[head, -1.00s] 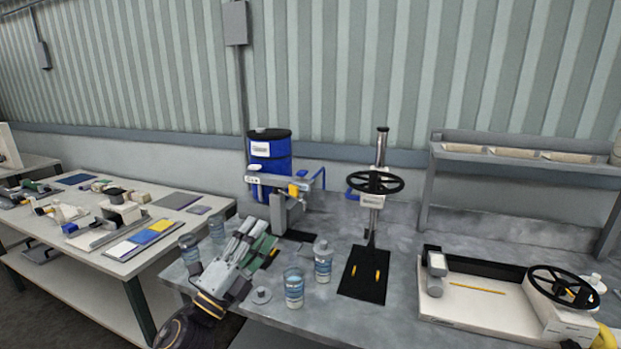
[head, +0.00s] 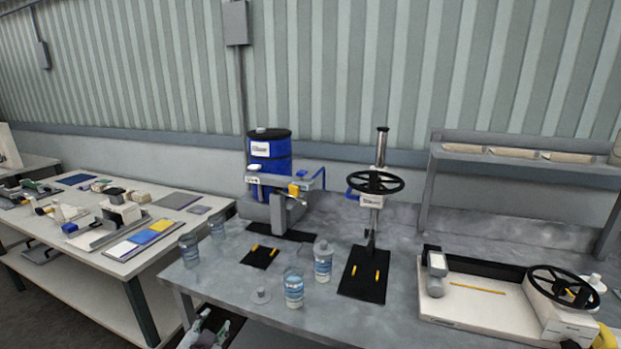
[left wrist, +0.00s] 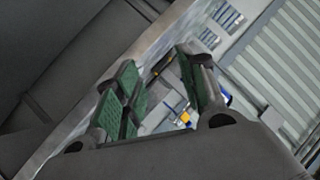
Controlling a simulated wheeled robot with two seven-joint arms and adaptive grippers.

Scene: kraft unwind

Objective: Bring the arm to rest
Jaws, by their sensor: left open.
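My left gripper (head: 210,326) shows only at the bottom edge of the head view, low in front of the grey workbench (head: 225,283). Its green-padded fingers are apart, with nothing between them. In the left wrist view the open left gripper (left wrist: 160,88) shows tilted, with the bench beyond it. Most of my left arm is out of the head view. My right gripper is not in view.
Several clear bottles, one a bottle (head: 293,288), stand near the bench's front edge, by a small grey disc (head: 261,296). A press with a black handwheel (head: 375,182) and a white tray machine (head: 465,318) stand further right. A blue drum (head: 270,160) is behind.

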